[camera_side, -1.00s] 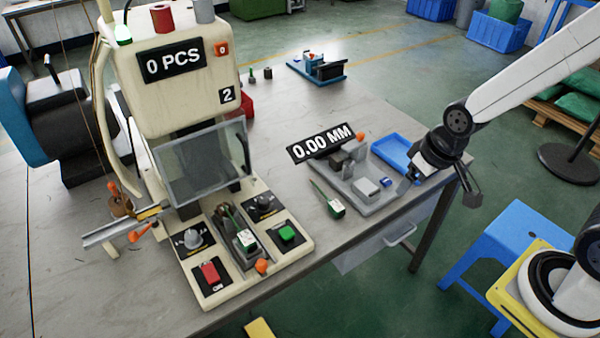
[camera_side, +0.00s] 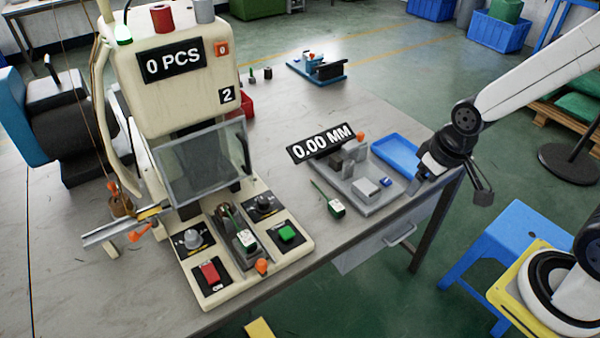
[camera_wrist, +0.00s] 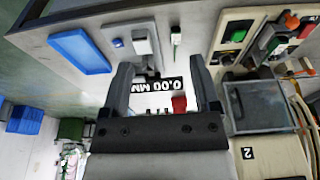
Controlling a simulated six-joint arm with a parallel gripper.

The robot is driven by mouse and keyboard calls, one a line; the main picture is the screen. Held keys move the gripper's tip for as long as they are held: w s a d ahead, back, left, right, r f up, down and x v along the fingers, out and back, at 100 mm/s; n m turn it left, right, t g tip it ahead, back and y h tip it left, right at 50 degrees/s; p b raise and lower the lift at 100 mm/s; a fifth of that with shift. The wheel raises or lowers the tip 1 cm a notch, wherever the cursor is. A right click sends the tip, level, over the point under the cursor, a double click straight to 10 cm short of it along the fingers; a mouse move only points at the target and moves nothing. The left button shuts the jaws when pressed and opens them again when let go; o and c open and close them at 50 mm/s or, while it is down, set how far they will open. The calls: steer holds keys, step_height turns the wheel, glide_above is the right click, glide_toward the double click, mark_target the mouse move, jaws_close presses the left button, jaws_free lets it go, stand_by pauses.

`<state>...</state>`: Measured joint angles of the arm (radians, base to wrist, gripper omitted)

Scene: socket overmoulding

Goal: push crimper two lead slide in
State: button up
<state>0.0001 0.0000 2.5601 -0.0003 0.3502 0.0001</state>
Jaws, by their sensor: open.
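The cream crimper marked 2 (camera_side: 175,75) stands at the left of the bench, its counter reading 0 PCS. Its dark lead slide (camera_side: 240,252) lies at the front between two control panels, below a clear guard (camera_side: 203,163). A green and white plug with a lead (camera_side: 246,240) sits on the slide, outside the guard. My gripper (camera_side: 414,186) is open and empty at the bench's right edge, well away from the slide. In the wrist view the two fingers (camera_wrist: 163,78) stand apart; the crimper's base (camera_wrist: 238,32) is at upper right.
A grey measuring fixture (camera_side: 365,190) with a 0.00 MM sign stands between my gripper and the crimper. A loose plug with a lead (camera_side: 336,207) lies beside it. Orange knobs (camera_side: 261,266) stick up on the crimper.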

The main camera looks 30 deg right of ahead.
stand_by(0.4)
steer(key=shift+c, duration=0.5)
steer(key=w+a+f+n, duration=0.1)
steer(key=w+a, duration=0.6)
steer(key=w+a+f+g, duration=0.1)
steer(key=w+a+f, duration=0.1)
steer(key=a, duration=0.5)
steer(key=w+a+f+n, duration=0.1)
steer(key=a+f, duration=0.3)
steer(key=a, duration=0.4)
steer(key=w+a+f+n+g, duration=0.1)
steer(key=w+a+f, duration=0.2)
steer(key=a, duration=0.5)
steer(key=shift+g, duration=0.3)
